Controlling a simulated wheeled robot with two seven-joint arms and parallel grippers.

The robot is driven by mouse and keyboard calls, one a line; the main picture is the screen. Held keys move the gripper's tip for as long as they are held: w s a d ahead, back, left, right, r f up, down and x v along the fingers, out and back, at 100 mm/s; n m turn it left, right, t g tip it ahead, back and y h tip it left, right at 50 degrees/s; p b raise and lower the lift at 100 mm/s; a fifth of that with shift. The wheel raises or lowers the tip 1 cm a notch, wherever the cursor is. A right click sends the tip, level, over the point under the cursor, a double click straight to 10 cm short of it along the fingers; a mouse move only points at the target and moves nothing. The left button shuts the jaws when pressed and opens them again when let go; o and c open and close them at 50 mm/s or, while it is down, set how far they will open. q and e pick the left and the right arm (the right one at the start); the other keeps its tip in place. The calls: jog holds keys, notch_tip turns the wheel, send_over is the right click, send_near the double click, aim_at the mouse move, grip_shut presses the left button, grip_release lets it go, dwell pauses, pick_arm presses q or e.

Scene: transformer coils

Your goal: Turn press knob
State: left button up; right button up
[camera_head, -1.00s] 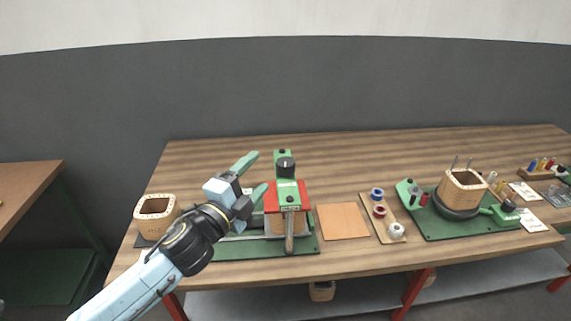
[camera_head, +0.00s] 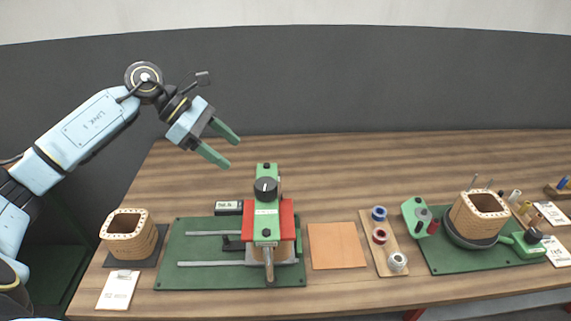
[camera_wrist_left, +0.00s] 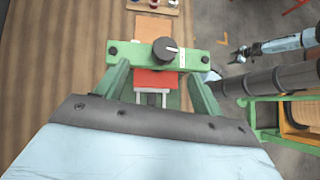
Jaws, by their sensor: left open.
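The press knob (camera_head: 265,188) is a black round knob with a white mark, on top of the green crossbar (camera_head: 266,222) of the press. It also shows in the left wrist view (camera_wrist_left: 165,50), its white mark pointing right. Below the crossbar is a red block (camera_head: 287,219) around a wooden coil body. My left gripper (camera_head: 230,150) is open and empty, above and a little left of the knob, apart from it. In the left wrist view its green fingers (camera_wrist_left: 160,78) spread below the knob in the picture. What looks like my right gripper (camera_wrist_left: 240,55) is small there.
The press stands on a green base plate (camera_head: 205,282) with two metal rods. A wooden coil form (camera_head: 132,238) is at left, an orange sheet (camera_head: 336,246) and a spool board (camera_head: 392,266) at right. A second green fixture (camera_head: 450,262) is farther right.

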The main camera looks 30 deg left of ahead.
aim_at(265, 184)
pick_arm(q)
jog(key=x, duration=0.3)
jog(key=p+x, duration=0.1)
jog(key=x, duration=0.3)
jog(key=s+p+x, duration=0.1)
jog(key=x, duration=0.3)
jog(key=shift+s+d, duration=0.1)
jog(key=shift+d, duration=0.2)
jog(key=shift+d+f, duration=0.35)
jog(key=shift+f, duration=0.1)
jog(key=shift+c, duration=0.6)
jog(key=c, duration=0.9)
jog(key=shift+o, duration=0.2)
jog(key=shift+p, duration=0.3)
pick_arm(e)
jog(key=s+r, duration=0.2)
jog(key=s, duration=0.1)
jog(key=shift+d+r, duration=0.2)
jog(key=shift+r, duration=0.05)
pick_arm(q)
jog(key=shift+n, duration=0.3)
pick_arm(e)
jog(key=shift+r, duration=0.1)
